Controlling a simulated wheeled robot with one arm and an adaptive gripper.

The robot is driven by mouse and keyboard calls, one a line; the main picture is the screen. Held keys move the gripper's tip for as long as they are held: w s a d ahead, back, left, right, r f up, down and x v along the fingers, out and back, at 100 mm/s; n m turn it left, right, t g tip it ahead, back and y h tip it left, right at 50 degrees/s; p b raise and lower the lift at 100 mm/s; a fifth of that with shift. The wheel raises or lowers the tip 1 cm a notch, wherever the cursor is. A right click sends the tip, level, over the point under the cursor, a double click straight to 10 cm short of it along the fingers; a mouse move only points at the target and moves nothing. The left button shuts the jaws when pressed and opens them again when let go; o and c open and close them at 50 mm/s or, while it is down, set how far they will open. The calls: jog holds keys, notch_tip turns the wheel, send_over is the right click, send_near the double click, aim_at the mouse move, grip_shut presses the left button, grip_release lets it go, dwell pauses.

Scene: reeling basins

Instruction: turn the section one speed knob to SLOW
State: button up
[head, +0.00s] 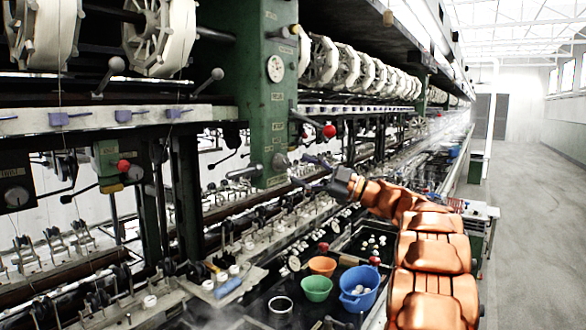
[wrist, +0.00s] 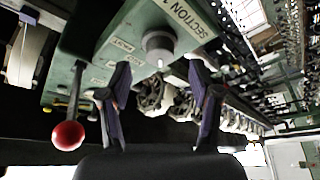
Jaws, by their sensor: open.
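The section one speed knob (wrist: 158,46) is a round grey knob on a green panel marked "SECTION 1" in the wrist view. In the head view the knob (head: 280,161) is on the green post. My gripper (wrist: 160,76) is open and empty, its two dark fingers spread to either side below the knob in the picture, apart from it. In the head view my gripper (head: 299,170) is just right of the knob.
A lever with a red ball (wrist: 68,135) sticks out left of my gripper in the wrist view. White reels (head: 345,65) line the machine. Orange, green and blue bowls (head: 358,288) stand low in front. The aisle (head: 530,200) at right is clear.

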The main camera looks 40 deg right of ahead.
jog(key=v, duration=0.8)
jog(key=shift+f, duration=0.1)
dwell(0.3)
